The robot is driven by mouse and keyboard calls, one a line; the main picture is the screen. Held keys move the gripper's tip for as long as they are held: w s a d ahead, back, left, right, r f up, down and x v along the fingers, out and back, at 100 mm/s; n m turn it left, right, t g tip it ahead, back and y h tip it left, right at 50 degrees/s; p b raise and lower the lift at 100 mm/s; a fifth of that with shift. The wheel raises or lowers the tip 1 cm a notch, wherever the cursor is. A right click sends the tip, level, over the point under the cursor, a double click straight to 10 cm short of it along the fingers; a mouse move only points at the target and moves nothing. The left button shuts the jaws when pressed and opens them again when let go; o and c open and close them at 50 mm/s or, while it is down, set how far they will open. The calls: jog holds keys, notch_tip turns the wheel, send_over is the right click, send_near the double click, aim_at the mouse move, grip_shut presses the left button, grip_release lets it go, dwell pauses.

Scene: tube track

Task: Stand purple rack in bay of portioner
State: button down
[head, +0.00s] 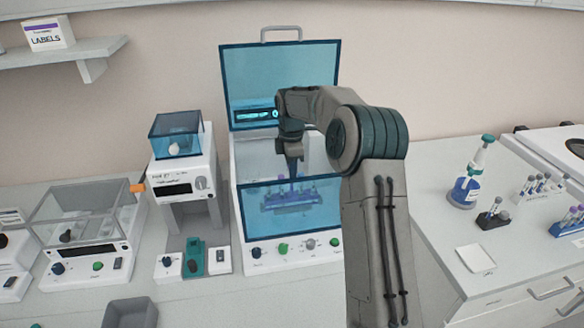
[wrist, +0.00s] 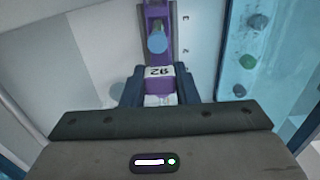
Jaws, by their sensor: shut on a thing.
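The portioner (head: 318,247) is a white cabinet with a raised teal lid (head: 230,70) and a see-through teal front panel. My gripper (head: 293,176) reaches down into its bay from above. It is shut on the purple rack (head: 290,203), which shows through the front panel holding several tubes. In the wrist view my gripper (wrist: 155,88) has its dark fingers on both sides of the purple rack (wrist: 160,87). A label with upside-down figures and a blue tube cap show on it there. Whether the rack's base touches the bay floor is hidden.
Left of the portioner stands a white instrument (head: 180,175) with a teal box top. A clear-lidded machine (head: 85,215) and a grey bin (head: 130,312) are further left. On the right counter are a bottle (head: 464,190), small tube racks (head: 493,218) and a white pad (head: 476,259).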

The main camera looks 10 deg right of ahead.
jog(key=shift+f, duration=0.2)
jog(key=c, duration=1.1)
grip_release()
jog(key=shift+o, duration=0.2)
notch_tip(320, 180, up, 14)
jog(key=shift+b, duration=0.4)
jog(key=shift+f, duration=0.15)
